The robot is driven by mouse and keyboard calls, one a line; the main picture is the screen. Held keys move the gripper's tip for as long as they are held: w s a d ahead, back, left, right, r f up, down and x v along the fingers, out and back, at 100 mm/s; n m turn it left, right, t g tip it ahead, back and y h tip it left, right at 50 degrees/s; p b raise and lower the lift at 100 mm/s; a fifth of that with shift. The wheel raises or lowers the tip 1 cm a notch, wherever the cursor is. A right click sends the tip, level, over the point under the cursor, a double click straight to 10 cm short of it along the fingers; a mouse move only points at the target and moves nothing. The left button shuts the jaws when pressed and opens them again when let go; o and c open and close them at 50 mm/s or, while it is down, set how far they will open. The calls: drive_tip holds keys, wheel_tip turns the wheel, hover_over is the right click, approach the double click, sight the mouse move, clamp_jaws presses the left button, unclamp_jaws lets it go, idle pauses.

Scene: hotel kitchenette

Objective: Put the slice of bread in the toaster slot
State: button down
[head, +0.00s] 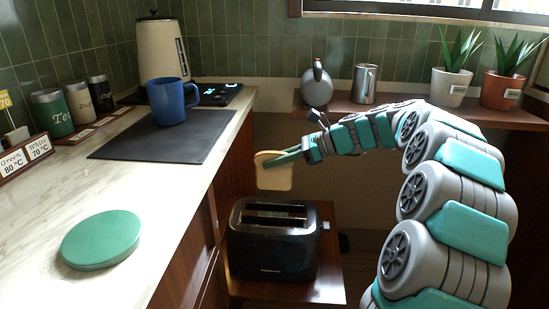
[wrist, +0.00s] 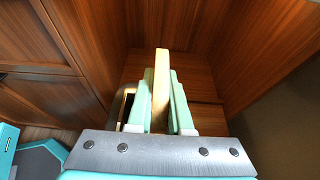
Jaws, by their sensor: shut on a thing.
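The slice of bread (head: 273,174) hangs upright in my gripper (head: 285,157), above the toaster and apart from it. My gripper is shut on the bread near its top. The black toaster (head: 272,258) stands on a low wooden stand, with two long slots in its top. In the wrist view the bread (wrist: 161,88) shows edge-on between the two green fingers of my gripper (wrist: 161,105). Part of the toaster (wrist: 126,104) shows left of the fingers there; the rest is hidden behind the gripper and the bread.
The counter (head: 150,190) runs along the left, with a green round lid (head: 102,239), a blue mug (head: 172,101), a kettle (head: 162,48) and canisters (head: 52,112). A wooden shelf (head: 420,108) at the back holds a small grey kettle, a metal mug and potted plants.

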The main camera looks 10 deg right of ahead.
drive_tip(key=shift+f, duration=2.5)
wheel_tip(320, 180, down, 4)
drive_tip(key=b, duration=0.3)
drive_tip(key=shift+b, duration=0.4)
drive_tip(key=shift+f, duration=1.3)
drive_tip(key=c, duration=0.8)
unclamp_jaws()
drive_tip(key=shift+o, duration=0.2)
drive_tip(key=shift+d, duration=0.1)
approach(274, 189)
drive_tip(key=f, duration=0.1)
drive_tip(key=w+a+f, duration=0.1)
drive_tip(key=f, duration=0.1)
drive_tip(key=shift+w+a+f, duration=0.2)
drive_tip(key=shift+a+f, duration=0.1)
drive_tip(key=shift+f, duration=0.05)
